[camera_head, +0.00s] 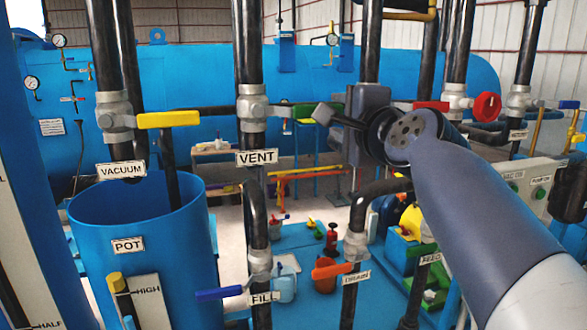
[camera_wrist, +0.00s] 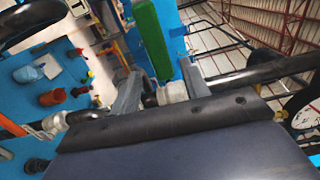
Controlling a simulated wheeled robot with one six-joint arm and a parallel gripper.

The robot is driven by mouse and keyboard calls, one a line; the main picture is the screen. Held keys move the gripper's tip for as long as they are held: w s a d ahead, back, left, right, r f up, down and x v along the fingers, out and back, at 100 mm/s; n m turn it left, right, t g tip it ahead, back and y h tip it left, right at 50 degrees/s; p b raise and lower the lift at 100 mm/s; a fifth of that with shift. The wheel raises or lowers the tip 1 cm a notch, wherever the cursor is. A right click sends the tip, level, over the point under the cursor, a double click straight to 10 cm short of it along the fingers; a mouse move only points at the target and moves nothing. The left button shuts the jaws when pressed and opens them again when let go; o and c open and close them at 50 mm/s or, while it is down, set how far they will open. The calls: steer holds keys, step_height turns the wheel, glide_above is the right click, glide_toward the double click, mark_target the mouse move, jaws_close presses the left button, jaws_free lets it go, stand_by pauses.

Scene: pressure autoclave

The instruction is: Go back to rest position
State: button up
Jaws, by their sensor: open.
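My gripper (camera_head: 338,115) is at the upper middle of the head view, in front of a pipe right of the VENT pipe. In the wrist view my gripper (camera_wrist: 162,86) shows two grey fingers spread apart. A green valve handle (camera_wrist: 152,40) lies beyond and between the fingers, and a pale valve fitting (camera_wrist: 172,92) shows near them. Nothing is visibly gripped; whether a finger touches the valve cannot be told. In the head view the green handle (camera_head: 303,113) shows just left of the gripper, partly hidden by it.
A yellow handle (camera_head: 168,119) and a red handle (camera_head: 431,105) flank the gripper on neighbouring pipes. The blue POT tank (camera_head: 140,265) stands at left. Vertical pipes crowd the area around the gripper.

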steer(key=shift+p+x, duration=0.35)
steer(key=shift+x, duration=1.9)
steer(key=shift+r, duration=0.15)
